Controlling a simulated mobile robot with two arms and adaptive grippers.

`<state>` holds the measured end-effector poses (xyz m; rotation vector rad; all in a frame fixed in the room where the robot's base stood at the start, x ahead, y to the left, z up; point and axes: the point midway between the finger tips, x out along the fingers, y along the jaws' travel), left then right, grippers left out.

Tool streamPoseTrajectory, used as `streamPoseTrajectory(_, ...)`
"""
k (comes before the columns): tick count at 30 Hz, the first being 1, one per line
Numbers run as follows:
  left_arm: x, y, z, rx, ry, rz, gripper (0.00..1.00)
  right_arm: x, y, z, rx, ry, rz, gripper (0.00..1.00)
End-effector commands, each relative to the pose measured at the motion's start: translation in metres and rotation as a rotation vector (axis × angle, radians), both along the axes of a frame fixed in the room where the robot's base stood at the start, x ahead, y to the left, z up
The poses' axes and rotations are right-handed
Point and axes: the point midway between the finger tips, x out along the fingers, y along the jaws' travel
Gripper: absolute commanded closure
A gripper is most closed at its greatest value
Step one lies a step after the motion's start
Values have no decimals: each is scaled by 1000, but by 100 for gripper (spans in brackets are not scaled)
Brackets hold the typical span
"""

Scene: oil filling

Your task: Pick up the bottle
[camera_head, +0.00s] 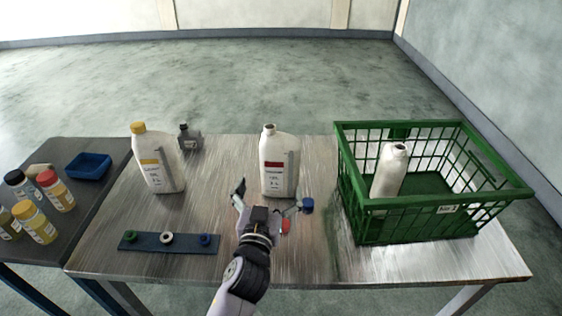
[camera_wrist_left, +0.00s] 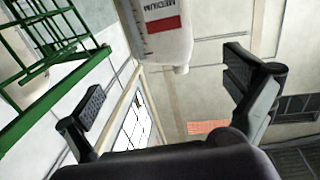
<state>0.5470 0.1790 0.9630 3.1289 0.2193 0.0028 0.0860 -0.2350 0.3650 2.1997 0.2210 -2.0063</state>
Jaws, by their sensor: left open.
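A white bottle with a red label (camera_head: 279,165) stands upright near the middle of the metal table, its neck without a cap. My left gripper (camera_head: 268,199) is open and empty, just in front of this bottle with its fingers pointing toward it. In the left wrist view the bottle (camera_wrist_left: 162,28) hangs at the top of the picture, beyond the gap between the spread fingers (camera_wrist_left: 168,88), apart from both. A yellow-capped white bottle (camera_head: 158,162) stands at the left of the table. Another white, uncapped bottle (camera_head: 389,171) stands inside the green crate. My right gripper is not in view.
The green crate (camera_head: 358,222) fills the table's right side. A blue cap (camera_head: 307,205) and a red cap (camera_head: 286,227) lie near my left gripper. A dark strip with rings (camera_head: 140,243) lies front left. A small grey bottle (camera_head: 190,138) stands behind. Small bottles stand on the dark side table (camera_head: 105,190).

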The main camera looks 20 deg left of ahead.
Motion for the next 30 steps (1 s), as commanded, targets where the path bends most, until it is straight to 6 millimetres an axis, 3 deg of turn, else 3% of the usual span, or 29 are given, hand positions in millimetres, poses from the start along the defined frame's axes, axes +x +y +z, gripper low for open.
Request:
streamPoseTrajectory(6,50,8,4,2,-2,1,0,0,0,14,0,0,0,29)
streamPoseTrajectory(12,85,12,3,1,-1,1,0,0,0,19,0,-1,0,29)
streamPoseTrajectory(20,102,15,2,1,1,1,0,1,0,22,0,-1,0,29)
streamPoseTrajectory(30,144,21,4,2,0,2,0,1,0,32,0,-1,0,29)
